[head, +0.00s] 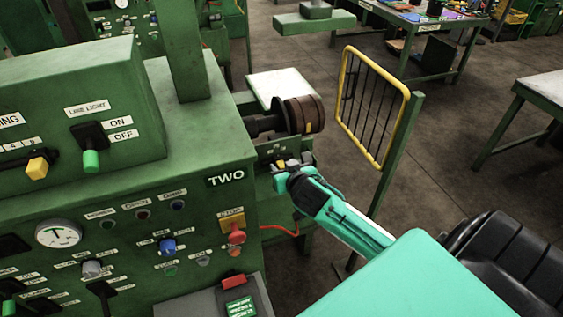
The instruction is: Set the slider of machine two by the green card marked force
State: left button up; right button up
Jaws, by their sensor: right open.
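Machine two is the large green machine on the left, with the sign TWO (226,179) on its corner. A yellow slider knob (37,168) sits at the left edge under a row of number plates, beside a label cut off to "ING". A green card (240,307) with small white print lies at the bottom; I cannot read whether it says force. My right gripper (286,165) is open, beyond the machine's right corner, below the dark roller. A small yellow piece shows at its fingers; I cannot tell what it is. My left gripper is out of view.
A yellow-framed guard (372,105) stands right of the roller (304,115). A red mushroom button (236,237) and a blue knob (167,246) stick out of the panel. A black seat (510,260) is at lower right. Open floor lies beyond the guard.

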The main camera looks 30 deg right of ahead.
jog(key=shift+x, duration=1.1)
grip_shut()
jog(key=shift+w+a+p, duration=0.25)
jog(key=shift+a+p, duration=0.1)
jog(key=shift+a, duration=0.85)
jog(key=shift+c, duration=1.4)
grip_release()
jog(key=shift+o, duration=1.4)
jog(key=shift+a, duration=0.15)
